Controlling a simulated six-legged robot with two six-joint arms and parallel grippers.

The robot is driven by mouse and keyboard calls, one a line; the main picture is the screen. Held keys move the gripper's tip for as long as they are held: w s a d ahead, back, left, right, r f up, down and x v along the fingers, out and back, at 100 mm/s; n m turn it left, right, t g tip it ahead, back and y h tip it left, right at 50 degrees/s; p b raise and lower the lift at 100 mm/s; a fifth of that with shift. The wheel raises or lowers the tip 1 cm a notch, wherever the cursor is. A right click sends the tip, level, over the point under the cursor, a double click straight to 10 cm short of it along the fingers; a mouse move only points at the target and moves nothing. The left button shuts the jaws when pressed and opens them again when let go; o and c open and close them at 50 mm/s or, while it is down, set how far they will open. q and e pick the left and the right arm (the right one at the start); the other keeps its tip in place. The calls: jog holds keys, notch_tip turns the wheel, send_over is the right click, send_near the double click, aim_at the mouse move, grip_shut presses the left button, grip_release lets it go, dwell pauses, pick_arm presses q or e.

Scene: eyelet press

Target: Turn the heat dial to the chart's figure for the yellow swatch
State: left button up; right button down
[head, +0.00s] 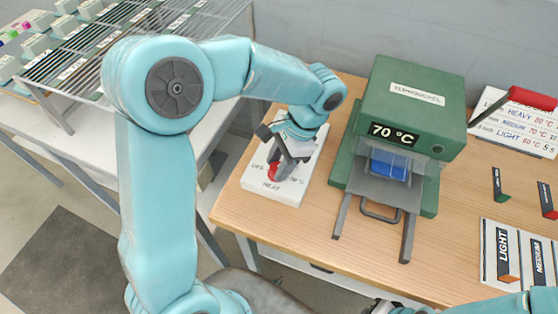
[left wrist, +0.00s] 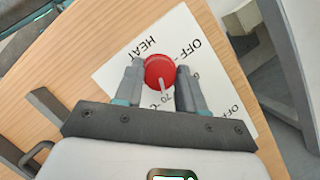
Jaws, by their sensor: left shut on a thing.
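The red heat dial (left wrist: 158,70) sits on a white HEAT plate (head: 258,187). My left gripper (left wrist: 160,82) is shut on the dial, one finger on each side. In the left wrist view the dial's pale pointer line is toward the 70 mark. The green press (head: 415,85) has a display (head: 393,133) reading 70 °C. The chart (head: 520,125) at the right lists HEAVY, MEDIUM and LIGHT with figures; it is partly covered and small. HEAVY seems to read 80 °C. I see no clearly yellow swatch. My right gripper is at most a dark sliver at the bottom edge.
A blue piece (head: 389,165) is inside the press. A board (head: 520,256) marked LIGHT and MEDIUM lies at right, with small dark pieces near it. A wire rack (head: 150,40) stands on the left table.

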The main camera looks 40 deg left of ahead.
pick_arm(q)
jog(key=n+h, duration=0.1)
jog(key=n, duration=0.4)
jog(key=shift+w+a+g+h+p, duration=0.1)
jog(key=shift+g+h+p, duration=0.2)
jog(key=shift+g+h, duration=0.1)
jog(key=n+h, duration=0.2)
jog(key=n, duration=0.3)
jog(key=shift+a, duration=0.1)
jog(key=shift+n, duration=0.4)
jog(key=o, duration=1)
jog(key=p+v, duration=0.1)
jog(key=v, duration=1.5)
jog(key=shift+a+r, duration=0.2)
jog(key=shift+f, duration=0.1)
